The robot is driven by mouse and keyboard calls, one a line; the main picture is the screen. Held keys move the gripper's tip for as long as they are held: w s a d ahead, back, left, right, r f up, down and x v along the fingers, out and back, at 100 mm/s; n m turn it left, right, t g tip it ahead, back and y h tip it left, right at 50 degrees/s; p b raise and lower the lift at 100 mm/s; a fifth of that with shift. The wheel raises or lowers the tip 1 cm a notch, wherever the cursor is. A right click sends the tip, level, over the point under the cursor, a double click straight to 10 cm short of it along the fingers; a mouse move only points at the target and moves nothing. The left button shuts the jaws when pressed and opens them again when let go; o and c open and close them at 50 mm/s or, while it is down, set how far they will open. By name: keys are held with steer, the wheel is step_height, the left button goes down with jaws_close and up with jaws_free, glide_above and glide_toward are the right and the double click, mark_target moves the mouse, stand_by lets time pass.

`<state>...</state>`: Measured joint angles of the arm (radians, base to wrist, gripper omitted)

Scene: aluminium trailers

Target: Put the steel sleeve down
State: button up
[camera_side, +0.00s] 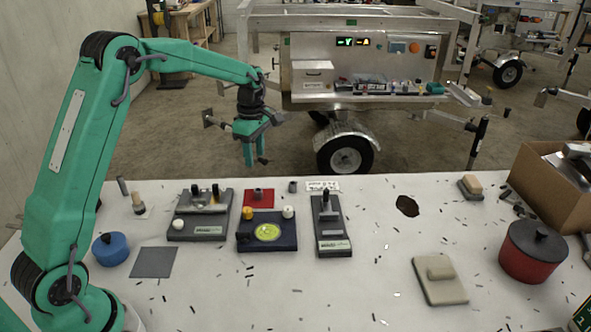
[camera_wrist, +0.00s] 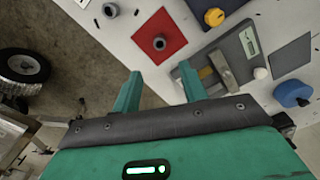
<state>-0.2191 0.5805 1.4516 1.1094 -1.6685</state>
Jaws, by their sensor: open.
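A short dark-grey hollow cylinder, which looks like the steel sleeve (camera_wrist: 158,43), stands upright on a red square mat (camera_wrist: 178,33) in the wrist view. In the side view the red mat (camera_side: 263,195) lies at the back of the white table, and the sleeve on it shows only as a small dark spot. My gripper (camera_side: 255,161) is open and empty, above the table's back edge and apart from the sleeve. In the wrist view my gripper's two fingers (camera_wrist: 160,72) are spread, with the sleeve seen beyond the gap between them.
A similar grey cylinder (camera_side: 293,187) stands right of the mat. A dark blue device (camera_side: 267,236) is in front, with grey devices to its left (camera_side: 200,225) and right (camera_side: 332,235). A blue lidded pot (camera_side: 111,250) stands left, a red pot (camera_side: 532,255) right. A dark hole (camera_side: 407,206) breaks the tabletop.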

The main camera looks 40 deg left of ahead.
steer(key=shift+s+r, duration=0.1)
steer(key=s+d+r+m+t, duration=0.3)
steer(key=s+d+r+m, duration=0.4)
steer(key=s+r+m, duration=0.45)
steer(key=s+d+m+t, duration=0.1)
steer(key=s+d+m, duration=0.1)
steer(key=s+m, duration=0.3)
steer(key=s+d+m+t, duration=0.1)
steer(key=s+m, duration=0.4)
steer(key=s, duration=0.7)
steer(key=shift+s+d+t, duration=0.25)
steer(key=shift+d+t, duration=0.05)
steer(key=shift+d, duration=0.45)
